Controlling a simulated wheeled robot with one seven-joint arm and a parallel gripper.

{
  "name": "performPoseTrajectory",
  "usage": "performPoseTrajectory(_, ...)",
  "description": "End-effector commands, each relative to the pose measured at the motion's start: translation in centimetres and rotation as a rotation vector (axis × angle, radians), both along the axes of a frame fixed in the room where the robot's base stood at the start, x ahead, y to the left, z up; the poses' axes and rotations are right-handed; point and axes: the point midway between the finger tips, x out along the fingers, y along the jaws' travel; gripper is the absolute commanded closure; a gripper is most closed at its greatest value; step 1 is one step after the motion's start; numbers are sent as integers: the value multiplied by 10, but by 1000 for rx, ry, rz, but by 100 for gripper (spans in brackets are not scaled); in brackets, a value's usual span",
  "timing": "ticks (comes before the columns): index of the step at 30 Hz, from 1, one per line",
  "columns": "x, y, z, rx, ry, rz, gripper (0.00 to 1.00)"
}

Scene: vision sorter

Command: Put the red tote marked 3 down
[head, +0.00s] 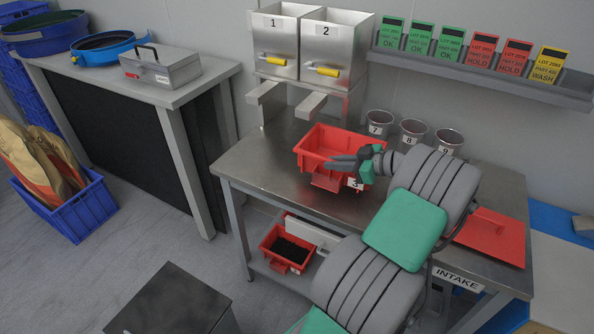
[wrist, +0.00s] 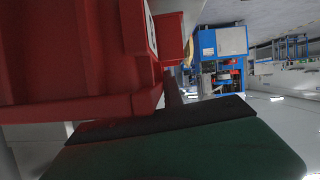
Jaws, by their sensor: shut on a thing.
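The red tote marked 3 (head: 312,141) is over the steel table (head: 262,172), towards its left part and in front of the two metal bins. It looks level and its inside looks empty. Its label 3 shows at the near right corner. My gripper (head: 345,163) is shut on the tote's near right side. Whether the tote's base touches the table I cannot tell. In the wrist view the tote (wrist: 75,60) fills the upper left, and a dark-padded green finger (wrist: 170,135) lies along its edge.
Metal bins 1 (head: 278,50) and 2 (head: 333,50) stand behind the tote. Cups 7 (head: 379,124), 8 (head: 412,132) and 9 (head: 447,141) stand at the back. Another red tote (head: 270,245) with dark contents sits on the lower shelf.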

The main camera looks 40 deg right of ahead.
Motion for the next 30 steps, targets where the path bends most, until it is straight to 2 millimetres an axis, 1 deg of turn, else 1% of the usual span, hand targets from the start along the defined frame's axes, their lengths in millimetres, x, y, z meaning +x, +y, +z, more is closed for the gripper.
performPoseTrajectory(1,10,4,-12,-8,-3,5,100)
performPoseTrajectory(2,17,7,-7,-6,-3,4,100)
performPoseTrajectory(3,28,10,0,-2,-3,5,100)
performPoseTrajectory(5,43,16,1,0,-3,5,100)
performPoseTrajectory(9,82,28,4,0,-3,6,100)
performPoseTrajectory(12,107,35,3,0,-2,4,100)
performPoseTrajectory(15,121,39,3,0,-2,1,100)
performPoseTrajectory(17,124,39,0,1,-1,-3,100)
performPoseTrajectory(22,125,39,-26,5,-1,-3,100)
performPoseTrajectory(24,125,39,-33,2,-2,-2,100)
performPoseTrajectory(30,125,39,-35,-1,-3,-1,100)
